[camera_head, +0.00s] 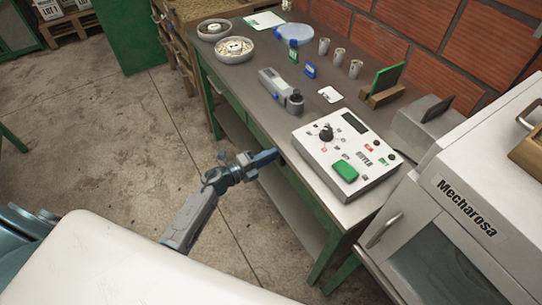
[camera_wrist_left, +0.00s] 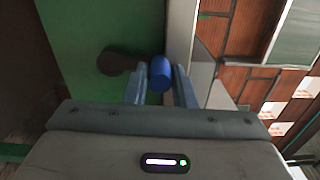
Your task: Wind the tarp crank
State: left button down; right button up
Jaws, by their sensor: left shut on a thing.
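The tarp crank shows in the left wrist view as a blue cylindrical handle (camera_wrist_left: 161,73) with a dark brown arm or hub (camera_wrist_left: 117,62) to its left, against a green panel. My left gripper (camera_wrist_left: 160,82) is shut on the blue handle, one finger on each side of it. In the head view my left gripper (camera_head: 272,157) is beside the front edge of the green-framed bench. I cannot make out the crank in the head view. My right gripper is in neither view.
The bench (camera_head: 262,50) carries a white control box (camera_head: 345,165), a grey handheld device (camera_head: 280,90), bowls (camera_head: 235,50) and several cups. A white Mecharosa machine (camera_head: 465,200) stands at the right. The concrete floor (camera_head: 100,130) left of the bench is clear.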

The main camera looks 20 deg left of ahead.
pick_arm(q)
jog(key=w+a+f+n+p, duration=0.1)
jog(key=f+n, duration=0.3)
jog(key=n, duration=0.7)
jog(key=w+a+f+n+p, duration=0.1)
jog(key=f+n, duration=0.4)
jog(key=n, duration=0.7)
jog(key=shift+w+a, duration=0.55)
jog(key=shift+a, duration=0.45)
jog(key=shift+n, duration=0.3)
jog(key=c, duration=1.2)
grip_release()
jog(key=shift+c, duration=0.2)
